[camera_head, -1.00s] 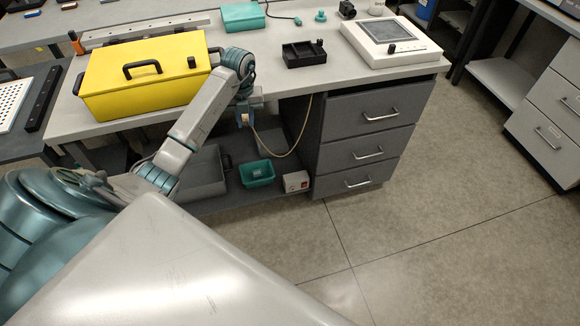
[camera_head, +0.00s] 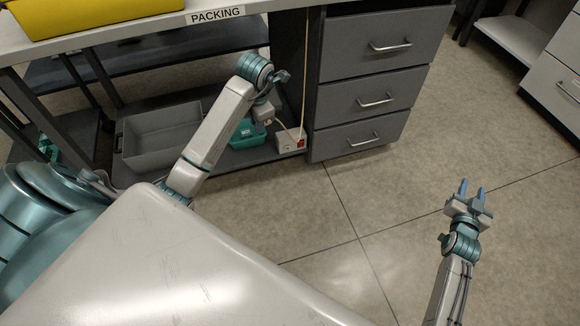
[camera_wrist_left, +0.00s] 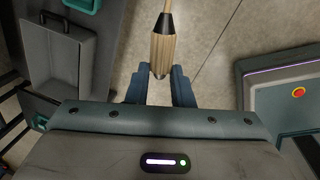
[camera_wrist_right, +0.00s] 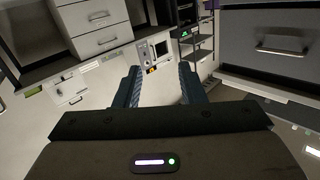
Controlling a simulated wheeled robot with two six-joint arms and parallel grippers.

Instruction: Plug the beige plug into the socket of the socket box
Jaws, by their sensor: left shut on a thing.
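The beige plug (camera_wrist_left: 161,52) has a black collar and a cord. In the left wrist view it sits between the blue fingers of my left gripper (camera_wrist_left: 159,78), which is shut on it. In the head view my left gripper (camera_head: 267,112) is just left of and above the socket box (camera_head: 287,142), a small white box with a red switch on the low shelf. The socket's opening cannot be made out. My right gripper (camera_head: 472,190) is open and empty over the bare floor; its fingers also show apart in the right wrist view (camera_wrist_right: 160,84).
A teal bin (camera_head: 247,138) stands left of the socket box, partly behind my left arm. A grey tray (camera_head: 140,156) lies further left on the shelf. The drawer cabinet (camera_head: 318,118) stands close on the right. The floor on the right is clear.

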